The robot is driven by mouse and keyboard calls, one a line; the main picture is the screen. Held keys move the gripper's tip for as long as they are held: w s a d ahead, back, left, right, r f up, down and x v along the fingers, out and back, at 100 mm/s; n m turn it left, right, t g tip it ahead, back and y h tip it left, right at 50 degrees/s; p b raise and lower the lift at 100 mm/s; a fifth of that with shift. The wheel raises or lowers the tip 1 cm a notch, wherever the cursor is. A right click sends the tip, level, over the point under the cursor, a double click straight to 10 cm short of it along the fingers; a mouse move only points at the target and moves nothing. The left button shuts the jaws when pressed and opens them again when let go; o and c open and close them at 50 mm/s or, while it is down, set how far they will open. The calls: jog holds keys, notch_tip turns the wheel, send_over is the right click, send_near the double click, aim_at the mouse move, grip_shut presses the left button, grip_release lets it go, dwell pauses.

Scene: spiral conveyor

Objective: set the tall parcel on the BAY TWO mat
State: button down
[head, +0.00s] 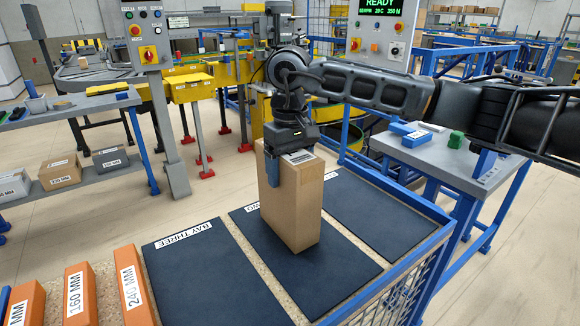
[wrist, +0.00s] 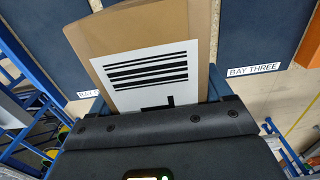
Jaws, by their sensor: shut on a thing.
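The tall parcel (head: 305,205) is a brown cardboard box with a white barcode label. It stands upright over the middle dark mat (head: 340,272); I cannot tell whether its base touches the mat. My gripper (head: 284,170) is above it, its blue fingers shut on the parcel's upper part. The wrist view shows the parcel (wrist: 150,25) and its barcode label (wrist: 150,75) right in front of the gripper. The middle mat's white label (head: 252,207) is partly hidden behind the parcel, so I cannot read it whole. The mat to its left (head: 205,275) is labelled BAY THREE.
A blue mesh fence (head: 395,290) runs along the right front. Orange blocks (head: 132,285) stand at left front. A grey table (head: 425,150) with small items is at right.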

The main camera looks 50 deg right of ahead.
jog(key=shift+f+b, duration=0.15)
jog(key=shift+b, duration=0.15)
grip_release()
notch_tip(320, 180, up, 12)
jog(key=shift+r+b, duration=0.2)
jog(key=shift+b, duration=0.2)
